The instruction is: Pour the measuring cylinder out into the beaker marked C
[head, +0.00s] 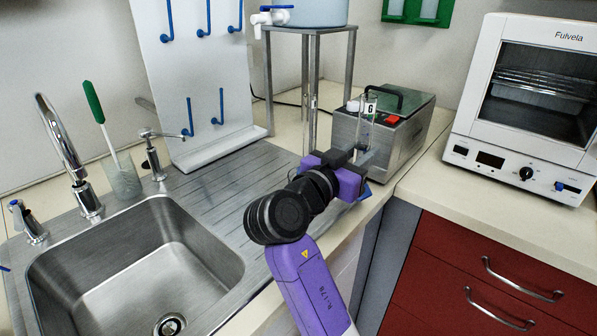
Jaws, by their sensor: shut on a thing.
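My gripper (360,160), purple and black, is over the front edge of the worktop, to the right of the sink. It is shut on a clear, narrow glass vessel, which looks like the measuring cylinder (366,128). The cylinder stands roughly upright, with a white tag near its top that reads "G" or "6". A bit of blue shows below the jaws, perhaps its foot. The jaws and wrist hide its lower part, and I cannot tell its liquid level. No beaker marked C can be made out.
A metal water bath (398,122) with a black handle is close behind the cylinder. A tall metal stand (308,85) carries a tank with a tap. The sink (140,260), tall faucet (68,150) and a glass with a green-handled brush (122,180) are left. A white oven (525,105) is right.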

